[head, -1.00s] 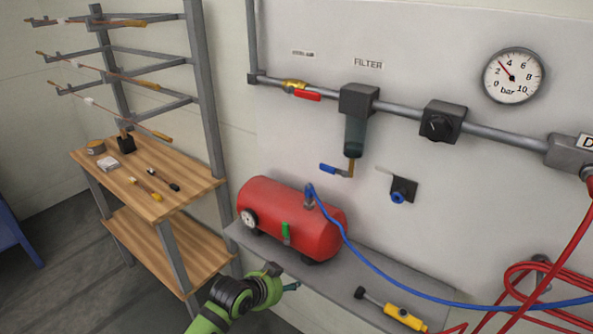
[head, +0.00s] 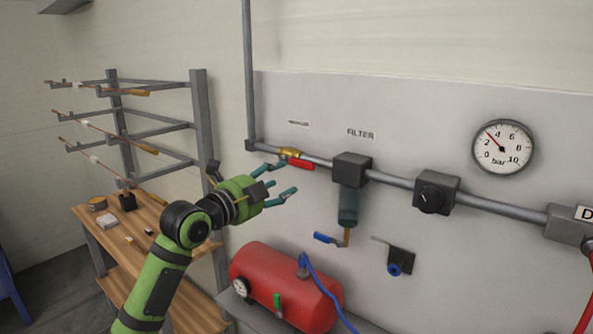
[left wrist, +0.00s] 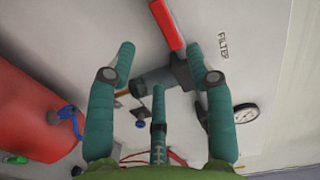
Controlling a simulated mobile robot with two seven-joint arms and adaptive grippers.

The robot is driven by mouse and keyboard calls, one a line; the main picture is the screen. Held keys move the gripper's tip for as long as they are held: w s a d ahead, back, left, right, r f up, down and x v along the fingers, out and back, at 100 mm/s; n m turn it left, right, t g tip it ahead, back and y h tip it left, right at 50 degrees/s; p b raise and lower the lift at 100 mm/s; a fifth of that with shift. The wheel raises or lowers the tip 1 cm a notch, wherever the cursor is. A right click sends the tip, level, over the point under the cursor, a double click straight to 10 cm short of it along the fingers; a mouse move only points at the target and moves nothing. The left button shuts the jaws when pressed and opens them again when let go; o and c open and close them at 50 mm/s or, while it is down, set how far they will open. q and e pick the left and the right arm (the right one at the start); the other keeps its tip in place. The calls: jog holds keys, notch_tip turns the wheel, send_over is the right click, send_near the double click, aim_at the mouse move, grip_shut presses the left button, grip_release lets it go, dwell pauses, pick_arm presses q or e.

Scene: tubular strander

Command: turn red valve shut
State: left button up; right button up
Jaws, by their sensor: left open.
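The red valve's lever (head: 301,163) lies along the grey pipe, just right of its brass body (head: 289,153), left of the filter. My left gripper (head: 287,178) is open and empty just left of and below the lever, its teal fingers pointing right toward it. One upper finger looks close to the brass body in the picture; I cannot tell whether it touches. In the left wrist view the red lever (left wrist: 167,22) shows ahead, beyond and between the two outer fingertips (left wrist: 161,50). The brass body is not clear there. My right gripper is not in view.
The dark filter (head: 351,170) hangs right of the lever, with a blue-handled drain (head: 329,238) below. A black regulator (head: 436,193) and pressure gauge (head: 503,147) are further right. The red tank (head: 285,283) sits below.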

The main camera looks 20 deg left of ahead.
aim_at(301, 167)
pick_arm(q)
jog(key=p+x, duration=0.1)
jog(key=x, duration=0.1)
jog(key=p+x, duration=0.1)
jog(key=x, duration=0.1)
jog(key=r+p+x, duration=0.1)
jog(key=x, duration=0.1)
jog(key=shift+w, duration=0.1)
jog(key=shift+w+d+f+p, duration=0.1)
jog(key=shift+w+d+p, duration=0.05)
jog(key=shift+w+p, duration=0.25)
grip_shut()
